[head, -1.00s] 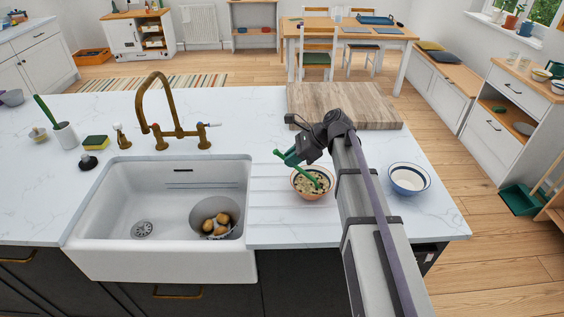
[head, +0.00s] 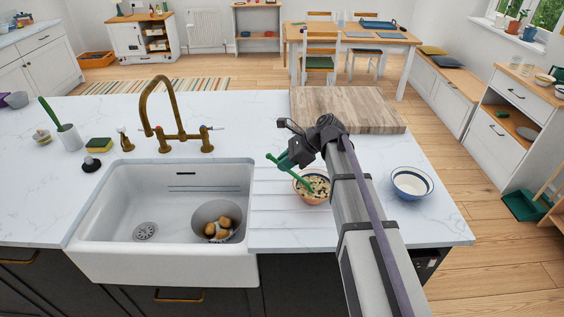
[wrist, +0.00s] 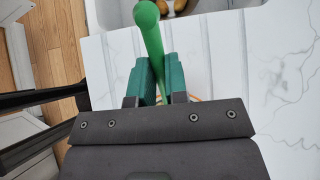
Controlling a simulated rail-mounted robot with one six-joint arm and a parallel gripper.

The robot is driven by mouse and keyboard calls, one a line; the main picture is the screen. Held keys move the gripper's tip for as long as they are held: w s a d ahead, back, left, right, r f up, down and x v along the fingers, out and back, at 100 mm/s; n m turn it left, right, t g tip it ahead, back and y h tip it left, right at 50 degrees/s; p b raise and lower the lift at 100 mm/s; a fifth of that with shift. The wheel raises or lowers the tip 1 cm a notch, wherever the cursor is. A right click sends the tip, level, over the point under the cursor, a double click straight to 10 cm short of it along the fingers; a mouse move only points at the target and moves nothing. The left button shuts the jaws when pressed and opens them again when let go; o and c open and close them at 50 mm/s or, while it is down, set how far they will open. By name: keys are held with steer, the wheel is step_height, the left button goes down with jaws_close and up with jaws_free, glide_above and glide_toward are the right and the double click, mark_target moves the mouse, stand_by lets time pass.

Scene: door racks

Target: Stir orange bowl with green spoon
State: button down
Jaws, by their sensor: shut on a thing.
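The orange bowl (head: 312,197) stands on the ribbed drainer area of the white counter, right of the sink. It holds a pale mix with dark bits. The green spoon (head: 289,172) leans into the bowl, its handle sloping up to the left. My gripper (head: 286,160) is shut on the spoon, above the bowl's left back rim. In the wrist view the spoon (wrist: 150,35) stands between the green jaws (wrist: 160,82). Only a sliver of the orange rim (wrist: 195,98) shows there. The spoon's lower end is hidden in the bowl's contents.
The white sink (head: 105,205) lies left of the bowl, with a grey bowl (head: 201,215) of potatoes inside. A blue-rimmed white bowl (head: 411,183) stands to the right, past my arm. A wooden board (head: 350,105) lies behind. The brass tap (head: 150,108) rises at the back left.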

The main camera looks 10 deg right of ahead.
step_height(320, 180, up, 9)
steer(key=p, duration=0.9)
steer(key=shift+f, duration=0.1)
